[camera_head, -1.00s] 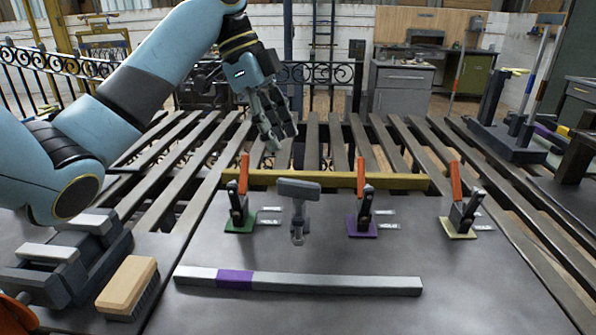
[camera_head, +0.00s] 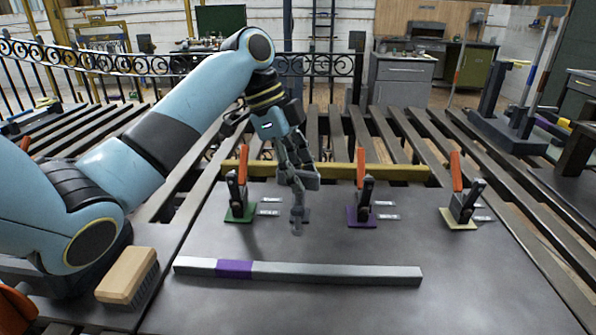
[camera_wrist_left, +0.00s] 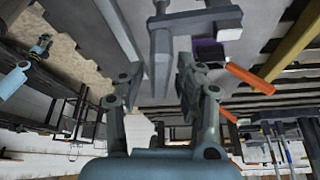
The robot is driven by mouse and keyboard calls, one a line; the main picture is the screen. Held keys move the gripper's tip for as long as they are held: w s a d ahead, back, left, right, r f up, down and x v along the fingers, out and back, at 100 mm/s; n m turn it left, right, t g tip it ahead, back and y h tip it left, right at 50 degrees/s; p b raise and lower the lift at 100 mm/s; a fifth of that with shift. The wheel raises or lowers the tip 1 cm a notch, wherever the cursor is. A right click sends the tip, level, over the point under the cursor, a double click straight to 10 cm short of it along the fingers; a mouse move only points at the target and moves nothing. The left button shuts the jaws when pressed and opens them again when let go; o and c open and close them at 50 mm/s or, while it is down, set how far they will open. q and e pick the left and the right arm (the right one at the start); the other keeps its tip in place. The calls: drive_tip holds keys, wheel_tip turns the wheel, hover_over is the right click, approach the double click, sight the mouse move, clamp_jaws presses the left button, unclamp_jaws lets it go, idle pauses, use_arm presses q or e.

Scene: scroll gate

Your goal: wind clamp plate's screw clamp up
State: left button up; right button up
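The grey screw clamp (camera_head: 298,216) stands upright on the dark grey plate (camera_head: 440,260), between the green-based and purple-based toggle clamps. Its crossbar handle (camera_head: 311,181) is partly hidden by my left gripper (camera_head: 291,165), which reaches down to it from behind and above. In the left wrist view, the screw clamp (camera_wrist_left: 160,62) shows at the top centre, just beyond and between the fingertips of my left gripper (camera_wrist_left: 158,72). The two fingers stand apart with a gap between them. Whether they touch the clamp I cannot tell. My right gripper is not in view.
Toggle clamps with orange handles stand on green (camera_head: 240,214), purple (camera_head: 362,217) and yellow (camera_head: 458,223) bases. A yellow bar (camera_head: 400,173) runs behind them. A grey bar with a purple band (camera_head: 330,273) lies in front. A wooden brush (camera_head: 127,276) lies at left.

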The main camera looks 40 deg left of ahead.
use_arm(q)
clamp_jaws()
drive_tip(key=n+p, duration=0.2)
drive_tip(key=p, duration=0.1)
drive_tip(key=n+t+p, duration=0.1)
drive_tip(key=p, duration=0.2)
drive_tip(key=shift+r+n+y, duration=0.3)
drive_tip(key=shift+n+y, duration=0.1)
drive_tip(key=shift+p, duration=0.55)
drive_tip(key=shift+f+n+t, duration=0.25)
drive_tip(key=shift+n+t, duration=0.05)
drive_tip(key=shift+n, duration=0.2)
drive_tip(key=shift+o, duration=1.1)
unclamp_jaws()
